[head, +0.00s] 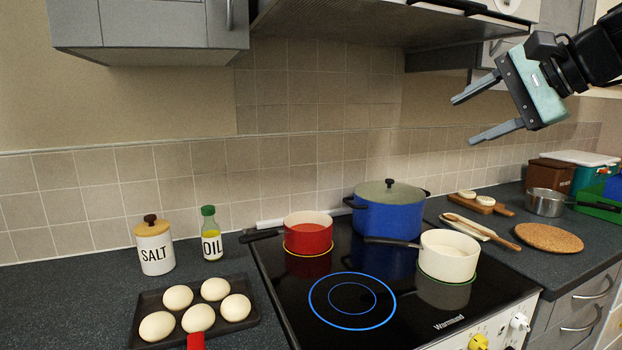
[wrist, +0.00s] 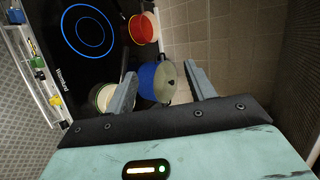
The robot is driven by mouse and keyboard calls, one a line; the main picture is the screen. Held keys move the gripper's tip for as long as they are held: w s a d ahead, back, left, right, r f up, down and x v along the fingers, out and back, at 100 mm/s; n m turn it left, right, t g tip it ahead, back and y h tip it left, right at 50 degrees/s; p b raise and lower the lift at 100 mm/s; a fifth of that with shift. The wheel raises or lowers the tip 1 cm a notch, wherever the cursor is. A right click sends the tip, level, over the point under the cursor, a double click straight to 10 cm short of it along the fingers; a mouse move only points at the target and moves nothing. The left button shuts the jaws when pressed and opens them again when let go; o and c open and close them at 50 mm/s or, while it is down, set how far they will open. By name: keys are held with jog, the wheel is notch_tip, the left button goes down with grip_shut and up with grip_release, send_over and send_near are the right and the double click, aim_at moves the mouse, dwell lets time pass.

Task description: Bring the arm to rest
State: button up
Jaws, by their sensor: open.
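My gripper (head: 470,118) is at the upper right of the head view, raised high above the counter and pointing left. Its two grey fingers are spread apart with nothing between them. The wrist view also shows the open fingers (wrist: 160,82), with the blue pot (wrist: 157,82) seen beyond them, well below. My gripper touches nothing in either view.
The hob (head: 296,290) holds a red pot (head: 308,237), a lidded blue pot (head: 390,218) and a cream pan (head: 449,262). A range hood (head: 380,25) hangs left of my gripper. A tray (head: 255,318) of dough balls, salt jar (head: 155,251) and oil bottle (head: 212,240) stand left.

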jog(key=s+a+f+n+g+h, duration=0.1)
jog(key=s+a+f+n+g, duration=0.2)
jog(key=s+a+f+n, duration=0.45)
jog(key=s+a+f+n+g+h, duration=0.15)
jog(key=s+a+f+g, duration=0.35)
jog(key=f, duration=0.6)
jog(key=s+a+f+n+h+p, duration=0.1)
jog(key=s+f+n+h, duration=0.3)
jog(key=s+f+n, duration=0.6)
jog(key=s, duration=0.4)
jog(key=shift+f+g, duration=0.4)
